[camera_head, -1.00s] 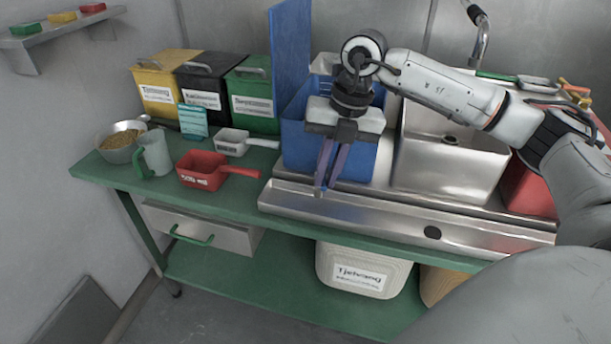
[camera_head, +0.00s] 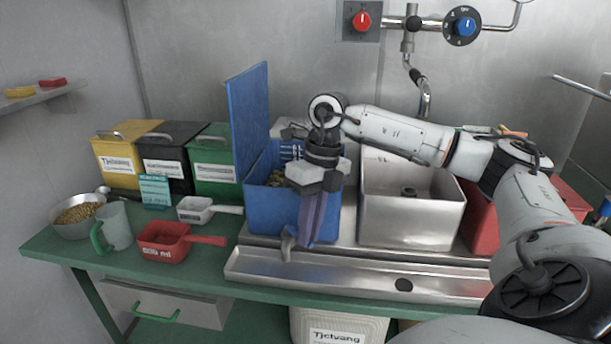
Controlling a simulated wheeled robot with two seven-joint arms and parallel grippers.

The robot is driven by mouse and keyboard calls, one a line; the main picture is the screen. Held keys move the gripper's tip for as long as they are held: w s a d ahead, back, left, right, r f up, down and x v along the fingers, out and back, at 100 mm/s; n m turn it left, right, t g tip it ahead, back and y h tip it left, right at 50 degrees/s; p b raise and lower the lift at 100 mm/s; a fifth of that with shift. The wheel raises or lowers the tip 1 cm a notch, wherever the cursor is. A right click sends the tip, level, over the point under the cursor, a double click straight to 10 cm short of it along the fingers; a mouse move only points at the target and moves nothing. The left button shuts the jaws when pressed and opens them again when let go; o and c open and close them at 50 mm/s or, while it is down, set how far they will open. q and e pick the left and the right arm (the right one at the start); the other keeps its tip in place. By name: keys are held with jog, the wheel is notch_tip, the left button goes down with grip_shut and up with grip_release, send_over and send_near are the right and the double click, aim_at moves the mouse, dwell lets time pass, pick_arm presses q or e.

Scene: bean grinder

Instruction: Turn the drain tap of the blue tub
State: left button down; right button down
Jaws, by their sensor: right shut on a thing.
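The blue tub (camera_head: 268,211) stands at the left end of the steel drain unit, with its blue lid (camera_head: 248,120) raised upright and brown contents partly visible inside. A small grey drain tap (camera_head: 288,244) shows low at the tub's front, just left of my right gripper's fingertips. My right gripper (camera_head: 309,238) points down in front of the tub, its purple-grey fingers close together and shut on the drain tap. The fingers hide part of the tap and where it joins the tub. My left gripper is not in view.
A steel basin (camera_head: 410,215) stands right of the blue tub, with a red tub (camera_head: 478,225) beyond it. A red scoop (camera_head: 165,240), white scoop (camera_head: 195,210), clear jug (camera_head: 116,226) and grain bowl (camera_head: 77,210) stand left. The steel drain channel (camera_head: 340,279) runs along the front.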

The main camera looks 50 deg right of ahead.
jog(key=shift+d, duration=0.1)
dwell(0.3)
jog(key=c, duration=1.8)
grip_release()
jog(key=r, duration=0.3)
jog(key=d+r+p, duration=0.1)
jog(key=r, duration=0.2)
jog(key=d+r, duration=0.1)
jog(key=r, duration=0.3)
jog(key=shift+s+r, duration=0.1)
jog(key=shift+s, duration=0.05)
